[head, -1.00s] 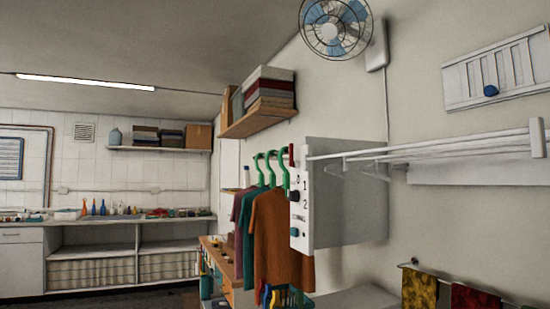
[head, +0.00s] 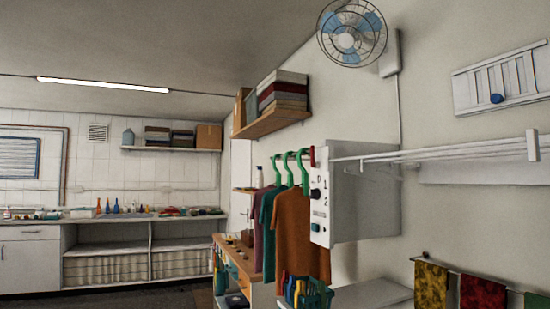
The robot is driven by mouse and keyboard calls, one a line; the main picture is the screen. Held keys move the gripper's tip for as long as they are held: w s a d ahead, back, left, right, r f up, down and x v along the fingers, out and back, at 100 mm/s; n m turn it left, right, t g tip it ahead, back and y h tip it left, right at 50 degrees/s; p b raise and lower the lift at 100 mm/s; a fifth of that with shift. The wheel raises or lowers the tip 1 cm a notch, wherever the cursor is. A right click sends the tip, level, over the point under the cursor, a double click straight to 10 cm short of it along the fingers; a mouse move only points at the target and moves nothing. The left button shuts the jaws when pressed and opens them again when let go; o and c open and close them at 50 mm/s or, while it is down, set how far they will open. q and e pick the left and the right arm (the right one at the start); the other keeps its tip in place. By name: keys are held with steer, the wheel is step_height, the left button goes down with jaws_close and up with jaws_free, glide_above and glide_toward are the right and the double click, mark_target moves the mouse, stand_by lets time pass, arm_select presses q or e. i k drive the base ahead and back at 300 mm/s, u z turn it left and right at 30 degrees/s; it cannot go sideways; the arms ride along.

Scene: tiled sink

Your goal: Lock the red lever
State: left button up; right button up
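A small red part (head: 312,156), which looks like the red lever, sits at the top front edge of a white wall-mounted box (head: 362,190). It stands upright as far as I can tell, but it is too small to read its exact position. The box's narrow front face carries a black knob (head: 315,194), markings that look like "0", "1" and "2", and a small blue-green knob (head: 315,227). Neither of my grippers is in view.
Shirts (head: 297,235) on green hangers hang just left of the box. White drying rails (head: 450,152) run right from it. Below are a basket of colored items (head: 308,295) and a wooden bench (head: 237,262). Dark floor (head: 120,299) shows at lower left.

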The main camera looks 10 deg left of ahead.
mark_target(316, 165)
steer(key=i, duration=0.45)
steer(key=k, duration=0.65)
steer(key=u, duration=0.65)
steer(key=i, duration=0.95)
steer(key=u, duration=0.2)
